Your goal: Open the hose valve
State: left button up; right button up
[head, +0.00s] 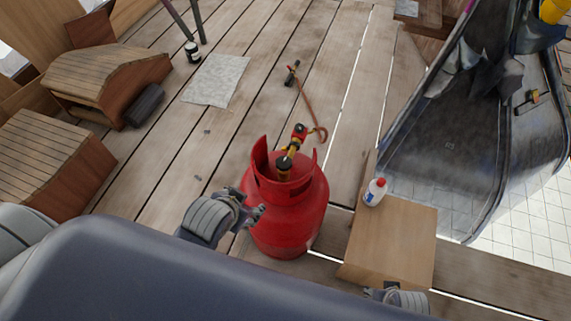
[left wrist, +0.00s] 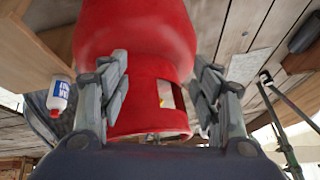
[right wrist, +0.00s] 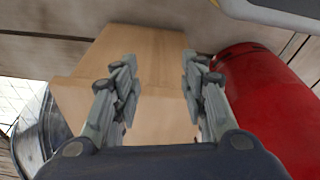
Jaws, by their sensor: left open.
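A red gas cylinder (head: 290,220) stands upright on the plank floor. Inside its collar is a brass valve with a black knob (head: 284,164), joined to a red and yellow fitting (head: 299,134). A brownish hose (head: 308,108) runs from there to a torch-like tool (head: 291,74) on the planks. My left gripper (head: 251,204) is open and empty beside the cylinder's left side, below the collar top. In the left wrist view the cylinder (left wrist: 140,35) appears upside down beyond the open fingers. My right gripper (right wrist: 158,70) is open and empty above a wooden box (right wrist: 150,45).
The wooden box (head: 400,235) stands right of the cylinder, with a white red-capped bottle (head: 375,192) at its far left corner. A dark curved hull-like structure (head: 450,140) is at the right. Wooden crates (head: 50,150) stand left. Planks beyond the cylinder are mostly clear.

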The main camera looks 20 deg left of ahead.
pick_arm(q)
jog(key=w+d+r+m+t+h+b, duration=0.1)
jog(key=w+d+r+m+t, duration=0.4)
jog(key=w+r, duration=0.55)
jog(key=w+d+r+m+t+h, duration=0.1)
jog(key=w+r+m+t, duration=0.1)
jog(key=w+r+t, duration=0.8)
jog(key=s+d+r+m+g+h, duration=0.1)
jog(key=s+d+r+m+h, duration=0.2)
jog(key=d+r+m+h, duration=0.7)
jog(key=s+d+r+m+g+h, duration=0.25)
jog(key=d+m+g+h, duration=0.3)
jog(key=m, duration=0.35)
jog(key=s+d+r+m+g+h, duration=0.2)
jog(key=s+d+m+g+h, duration=0.15)
jog(key=d+m+g, duration=0.4)
jog(key=m+g+y, duration=0.7)
jog(key=m+y, duration=0.8)
jog(key=y, duration=0.6)
send_over(285, 162)
notch_tip(285, 162, down, 24)
notch_tip(285, 162, down, 9)
jog(key=shift+r+b, duration=0.1)
jog(key=shift+b, duration=0.6)
jog(key=shift+f, duration=0.7)
pick_arm(e)
notch_tip(285, 162, up, 6)
jog(key=w, duration=0.1)
jog(key=shift+w+r, duration=0.2)
